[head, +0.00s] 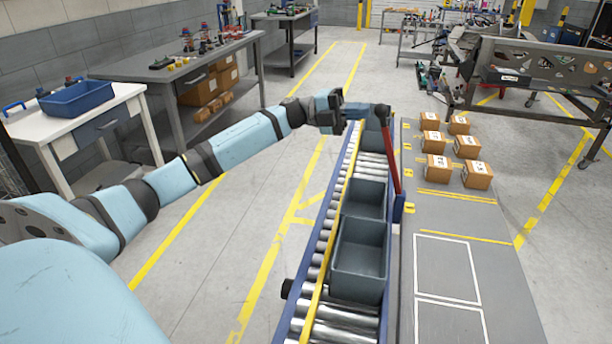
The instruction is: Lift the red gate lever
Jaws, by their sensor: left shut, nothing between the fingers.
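The red gate lever (391,160) is a slim red bar at the right edge of the roller conveyor. It rises from a blue mount (399,207) and leans slightly left toward its upper end. My left gripper (382,113) is at the lever's upper end, with its fingers shut and nothing between them. The gripper overlaps the lever's tip in this view, and I cannot tell whether they touch. My right gripper is not in view.
Grey bins (345,284) stand in a row on the conveyor (309,268), along a yellow rail. A grey table (440,214) on the right holds several cardboard boxes (437,168). A white bench with a blue tray (75,99) stands left. The floor between is clear.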

